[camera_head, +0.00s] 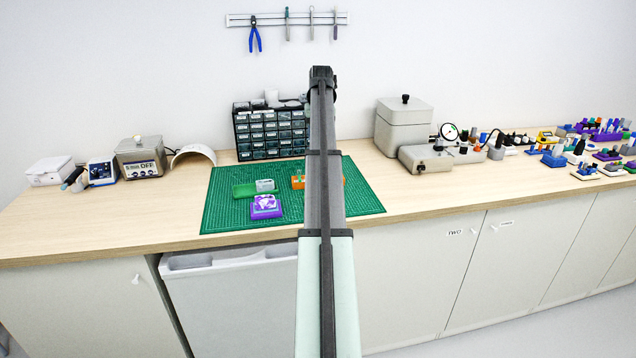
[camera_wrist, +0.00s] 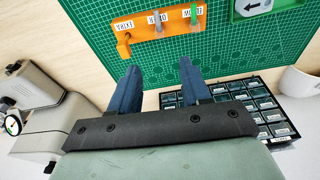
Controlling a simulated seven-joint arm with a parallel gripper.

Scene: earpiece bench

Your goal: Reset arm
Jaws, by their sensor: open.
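My arm reaches straight out over the bench in the head view, and its own links hide the gripper's fingers there. In the wrist view my gripper (camera_wrist: 158,80) is open, with two dark blue fingers apart and nothing between them. It is above the green cutting mat (camera_wrist: 90,20). An orange holder (camera_wrist: 145,30) with several small labels lies on the mat beyond the fingertips. In the head view the orange holder (camera_head: 298,182) is partly hidden behind my arm.
On the mat (camera_head: 225,212) stand a purple block (camera_head: 265,207) and a green tray (camera_head: 244,190). A drawer cabinet (camera_head: 270,132) stands behind the mat. Grey boxed equipment (camera_head: 402,125) is to the right, with many small coloured parts beyond.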

